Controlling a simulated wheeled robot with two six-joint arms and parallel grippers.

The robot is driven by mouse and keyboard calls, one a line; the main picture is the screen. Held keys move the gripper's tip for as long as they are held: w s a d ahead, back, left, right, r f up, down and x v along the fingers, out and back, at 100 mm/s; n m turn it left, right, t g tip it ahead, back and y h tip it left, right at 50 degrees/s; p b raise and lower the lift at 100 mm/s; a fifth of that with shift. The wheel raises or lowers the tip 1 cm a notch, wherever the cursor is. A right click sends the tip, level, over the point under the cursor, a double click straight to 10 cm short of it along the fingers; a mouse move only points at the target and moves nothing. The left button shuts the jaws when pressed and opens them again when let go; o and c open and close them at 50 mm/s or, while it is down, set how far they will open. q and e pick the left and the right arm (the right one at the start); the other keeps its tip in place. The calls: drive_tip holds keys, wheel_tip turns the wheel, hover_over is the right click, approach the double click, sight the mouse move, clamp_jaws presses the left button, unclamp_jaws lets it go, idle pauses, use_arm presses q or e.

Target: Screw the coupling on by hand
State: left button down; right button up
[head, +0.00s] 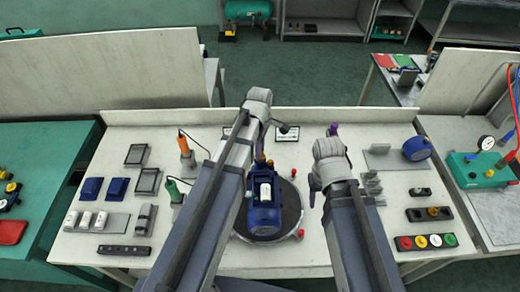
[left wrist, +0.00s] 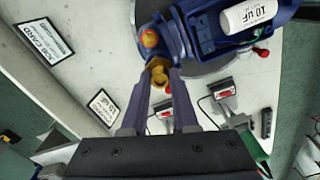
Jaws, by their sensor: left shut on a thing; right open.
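The blue pump (head: 264,215) with a white labelled cylinder sits on a dark round plate (head: 291,205) at the middle of the bench. The pump also shows at the top of the left wrist view (left wrist: 205,30). My left gripper (left wrist: 160,88) is shut on the brass-coloured coupling (left wrist: 159,77). The coupling is right at the pump's end, beside a round orange-red part (left wrist: 150,38); I cannot tell whether its thread is engaged. In the head view my left arm largely hides this spot.
Two orange and green-handled tools (head: 183,145) (head: 174,190) stand left of my left arm. Trays, blue blocks and white cylinders lie further left. A blue round gauge-like part (head: 416,148) and a button strip (head: 426,242) are at right. A low panel (head: 250,117) edges the back.

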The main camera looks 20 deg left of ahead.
use_arm(q)
drive_tip(key=m, duration=0.3)
drive_tip(key=c, duration=0.8)
unclamp_jaws()
drive_tip(key=shift+o, duration=0.2)
drive_tip(key=shift+n, duration=1.7)
drive_tip(key=n, duration=0.3)
